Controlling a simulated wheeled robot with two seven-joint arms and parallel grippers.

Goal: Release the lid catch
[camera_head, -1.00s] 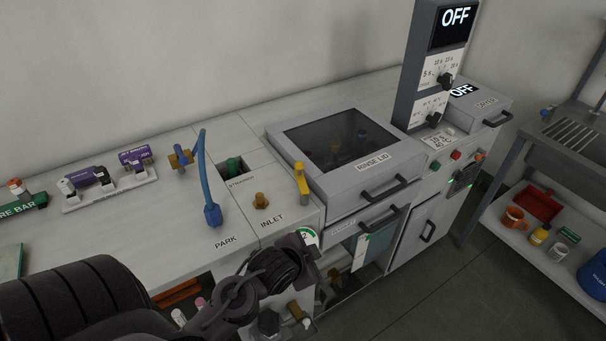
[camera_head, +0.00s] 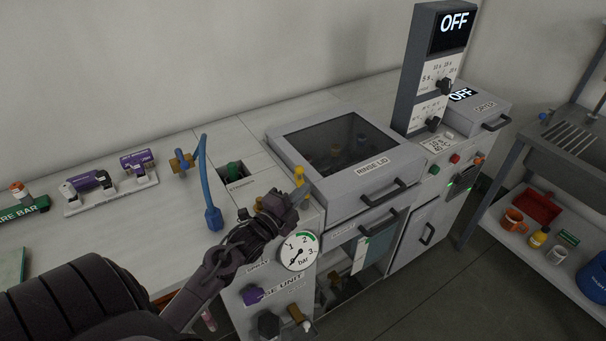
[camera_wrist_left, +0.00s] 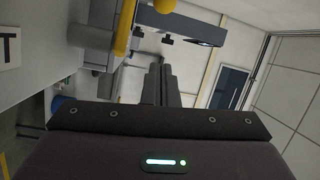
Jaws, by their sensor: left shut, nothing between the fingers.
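The grey rinse lid (camera_head: 350,180) with a dark window is down on its box, with a black handle at its front. A yellow catch lever (camera_head: 299,174) stands at the lid's left side; its lower part is hidden behind my left gripper (camera_head: 299,197). The gripper is shut and empty, its tips close to the lever; I cannot tell whether they touch. In the left wrist view the shut fingers (camera_wrist_left: 160,82) point ahead, and a yellow bar (camera_wrist_left: 125,28) shows to their left. My right gripper is not in view.
A blue hose (camera_head: 203,185) stands left of my gripper on the bench. A pressure gauge (camera_head: 297,251) is on the front below it. A control tower (camera_head: 435,70) rises right of the lid.

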